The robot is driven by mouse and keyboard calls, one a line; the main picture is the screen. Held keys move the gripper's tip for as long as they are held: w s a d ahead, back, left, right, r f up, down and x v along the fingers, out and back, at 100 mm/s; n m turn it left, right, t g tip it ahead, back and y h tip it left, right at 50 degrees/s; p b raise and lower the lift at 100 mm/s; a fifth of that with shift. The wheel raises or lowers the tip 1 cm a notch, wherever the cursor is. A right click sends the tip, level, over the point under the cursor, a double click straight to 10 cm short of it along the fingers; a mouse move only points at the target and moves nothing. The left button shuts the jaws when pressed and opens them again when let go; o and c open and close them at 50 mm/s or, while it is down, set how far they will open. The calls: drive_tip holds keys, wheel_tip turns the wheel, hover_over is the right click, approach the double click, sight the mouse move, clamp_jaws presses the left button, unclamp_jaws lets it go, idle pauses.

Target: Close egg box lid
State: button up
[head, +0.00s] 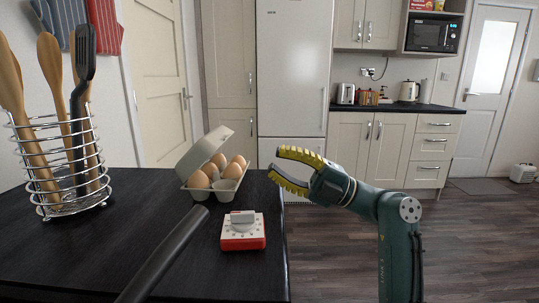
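The egg box (197,191) stands on the dark counter, left of my gripper. Its grey lid (203,149) is open, raised and tilted back toward the left. Several brown eggs (220,160) sit in the cups, and one cup at the front looks empty. My gripper (275,165) has yellow ridged fingers spread apart, pointing left toward the box. It is open with nothing between the fingers, and appears apart from the box, near the counter's right edge.
A red and white timer (243,232) stands in front of the egg box. A wire holder (62,165) with wooden spoons and a black spatula stands at the left. A dark rod (165,258) crosses the front of the view. Open floor lies right of the counter (140,215).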

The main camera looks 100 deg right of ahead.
drive_tip(key=r+m+p, duration=0.1)
drive_tip(key=p, duration=0.2)
drive_tip(key=d+r+m+g+p, duration=0.1)
drive_tip(key=r+m+p, duration=0.1)
drive_tip(key=p, duration=0.1)
drive_tip(key=w+r+m+p, duration=0.1)
drive_tip(key=r+p, duration=0.1)
drive_tip(key=p, duration=0.2)
drive_tip(key=shift+d+r+g, duration=0.15)
drive_tip(key=shift+d+g, duration=0.15)
drive_tip(key=shift+d, duration=0.05)
clamp_jaws()
wheel_tip(320, 180, up, 4)
drive_tip(key=m+g+y+p, duration=0.2)
drive_tip(key=m+g+p, duration=0.2)
drive_tip(key=m+p, duration=1.65)
hover_over(228, 135)
drive_tip(key=w+a+p, duration=0.1)
drive_tip(key=w+p, duration=0.2)
drive_tip(key=p, duration=0.4)
drive_tip(key=n, duration=0.6)
drive_tip(key=shift+r+n, duration=0.2)
drive_tip(key=shift+n, duration=0.15)
drive_tip(key=shift+s+a+f+p, duration=0.1)
drive_tip(key=shift+s+f+p, duration=0.2)
drive_tip(key=shift+s+f, duration=0.9)
drive_tip(key=shift+s+a+f, duration=0.1)
drive_tip(key=shift+s+f, duration=0.3)
